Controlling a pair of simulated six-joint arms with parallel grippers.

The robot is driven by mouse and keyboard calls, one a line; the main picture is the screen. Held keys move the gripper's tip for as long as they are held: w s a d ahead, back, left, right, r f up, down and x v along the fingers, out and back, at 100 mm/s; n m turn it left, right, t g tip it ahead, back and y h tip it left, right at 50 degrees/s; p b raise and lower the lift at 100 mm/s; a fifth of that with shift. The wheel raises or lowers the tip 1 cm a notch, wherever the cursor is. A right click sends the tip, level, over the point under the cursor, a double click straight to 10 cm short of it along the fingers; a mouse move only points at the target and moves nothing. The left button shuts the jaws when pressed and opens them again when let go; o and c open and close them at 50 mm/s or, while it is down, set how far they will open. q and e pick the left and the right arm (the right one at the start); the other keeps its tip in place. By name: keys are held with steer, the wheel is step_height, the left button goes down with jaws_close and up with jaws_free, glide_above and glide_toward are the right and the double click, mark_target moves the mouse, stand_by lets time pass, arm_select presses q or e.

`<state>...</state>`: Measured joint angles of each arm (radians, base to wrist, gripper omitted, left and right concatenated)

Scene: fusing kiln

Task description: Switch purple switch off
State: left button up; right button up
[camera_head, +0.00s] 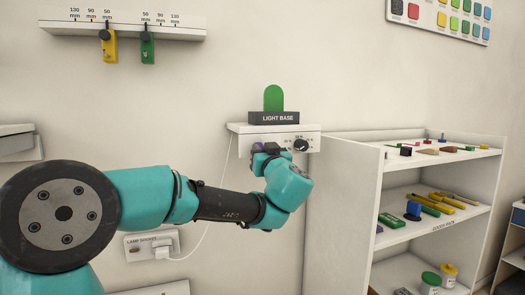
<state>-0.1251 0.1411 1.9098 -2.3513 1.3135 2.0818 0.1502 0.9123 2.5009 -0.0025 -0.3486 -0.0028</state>
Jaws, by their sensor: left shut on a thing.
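The purple switch (259,147) is a small patch on the front of a white wall shelf (309,130), mostly hidden by my left gripper. My left gripper (264,152) is at the switch, below the shelf's left part, and is shut on it. The fingertips are small and partly hidden by my own wrist. On the shelf stands a dark light base (274,118) with a green rounded panel (273,98) upright on it. I cannot tell the switch's position. My right gripper is not in view.
A black dial (301,145) sits right of the switch, close to my left gripper. A white cable (214,210) runs down to the lamp socket (152,245). A shelf unit (341,210) with small goods stands at right. A rail (125,24) holds two hanging tags.

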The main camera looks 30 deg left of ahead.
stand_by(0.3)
arm_select(q)
steer(key=o, duration=0.9)
steer(key=v, duration=1.7)
steer(key=shift+d+f, duration=0.1)
steer(key=shift+f, duration=0.2)
